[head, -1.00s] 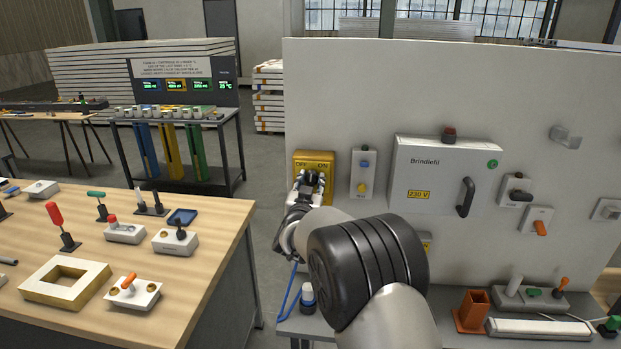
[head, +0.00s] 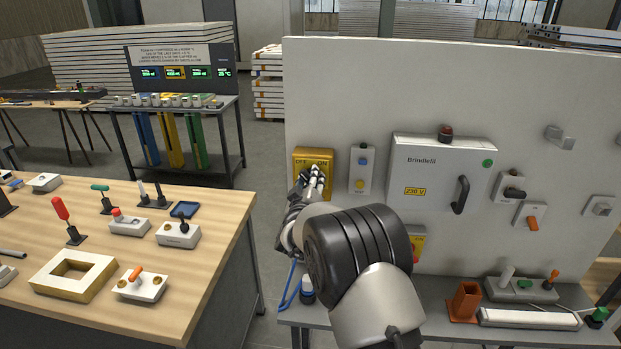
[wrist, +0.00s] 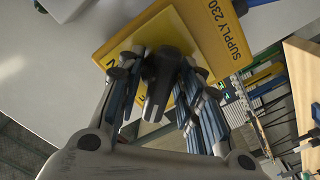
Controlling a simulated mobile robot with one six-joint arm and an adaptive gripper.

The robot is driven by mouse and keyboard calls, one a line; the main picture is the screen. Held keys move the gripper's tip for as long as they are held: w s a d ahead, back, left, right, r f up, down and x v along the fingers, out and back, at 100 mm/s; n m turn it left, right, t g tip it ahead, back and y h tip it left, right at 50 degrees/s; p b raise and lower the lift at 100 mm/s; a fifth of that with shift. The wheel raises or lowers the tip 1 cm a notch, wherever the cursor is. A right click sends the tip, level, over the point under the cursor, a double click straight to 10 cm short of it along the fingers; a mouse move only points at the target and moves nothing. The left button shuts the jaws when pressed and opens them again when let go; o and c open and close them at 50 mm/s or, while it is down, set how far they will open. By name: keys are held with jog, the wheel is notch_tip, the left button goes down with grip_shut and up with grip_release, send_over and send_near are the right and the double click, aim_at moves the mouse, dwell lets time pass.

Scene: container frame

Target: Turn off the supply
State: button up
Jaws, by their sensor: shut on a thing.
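The yellow supply switch box (head: 313,153) is fixed at the left end of the upright white panel. Its top is marked OFF on the left and ON on the right, both partly covered in the head view. In the wrist view the box (wrist: 222,42) shows "SUPPLY 230" along one edge. A dark switch handle (wrist: 157,88) stands out from its face. My gripper (head: 312,177) is at the box, with its fingers (wrist: 160,72) on both sides of the handle and shut on it. The gripper hides much of the handle, so its exact setting is unclear.
A small box with blue and yellow buttons (head: 360,172) is close on the right, then the grey Brindlefil cabinet (head: 440,165). A wooden bench (head: 215,215) with several switches and levers stands left. A blue cable (head: 290,285) hangs below my gripper.

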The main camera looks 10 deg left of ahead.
jog(key=shift+n, duration=0.5)
jog(key=o, duration=0.7)
jog(key=shift+s, duration=0.1)
jog(key=s, duration=1.1)
jog(key=shift+s+a, duration=0.15)
jog(key=shift+s, duration=0.25)
